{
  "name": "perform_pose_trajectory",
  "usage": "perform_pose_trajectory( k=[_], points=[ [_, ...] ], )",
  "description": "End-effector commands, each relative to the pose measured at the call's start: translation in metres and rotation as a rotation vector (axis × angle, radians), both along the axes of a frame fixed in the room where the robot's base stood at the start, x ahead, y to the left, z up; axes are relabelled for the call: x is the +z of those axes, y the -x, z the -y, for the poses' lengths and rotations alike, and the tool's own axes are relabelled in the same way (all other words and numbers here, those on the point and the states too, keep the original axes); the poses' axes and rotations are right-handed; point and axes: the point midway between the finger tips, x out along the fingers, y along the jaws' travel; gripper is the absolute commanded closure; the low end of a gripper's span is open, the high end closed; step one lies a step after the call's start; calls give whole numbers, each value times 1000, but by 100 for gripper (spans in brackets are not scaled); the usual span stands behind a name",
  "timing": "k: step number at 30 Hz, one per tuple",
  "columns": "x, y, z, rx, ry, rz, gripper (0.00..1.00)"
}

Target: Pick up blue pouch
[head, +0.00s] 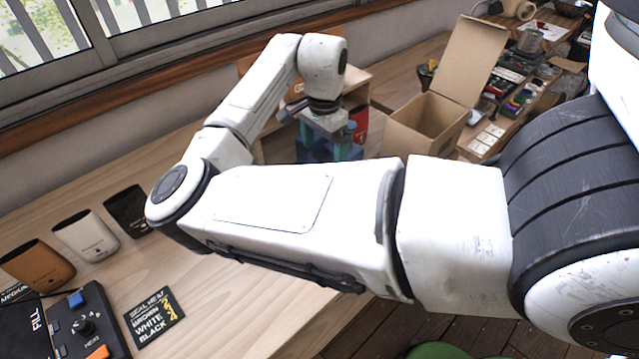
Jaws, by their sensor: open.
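My gripper (324,147) points down at the far side of the bench, below my wrist, with teal fingers. It is open. A dark blue shape (314,156) shows at and between the fingers; it looks like the blue pouch, but the gripper and my forearm hide much of it. I cannot tell whether the fingers touch it.
An open cardboard box (425,125) is to the right. Brown (38,266), white (86,236) and black (127,211) pouches stand at left, near a control box (85,325) and sign (154,316).

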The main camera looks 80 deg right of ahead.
Motion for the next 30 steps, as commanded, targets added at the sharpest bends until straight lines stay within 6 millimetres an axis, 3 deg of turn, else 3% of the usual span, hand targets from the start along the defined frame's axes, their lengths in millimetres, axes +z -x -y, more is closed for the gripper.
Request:
perform_pose_trajectory(
  k=[5, 13, 22, 30],
  points=[
    [-12, -2, -2, 3, -2, 0, 0],
    [-48, -4, -5, 1, -2, 0, 0],
    [-55, -4, -4, 1, -1, 1, 0],
    [-54, -4, -4, 1, -1, 1, 25]
  ],
)
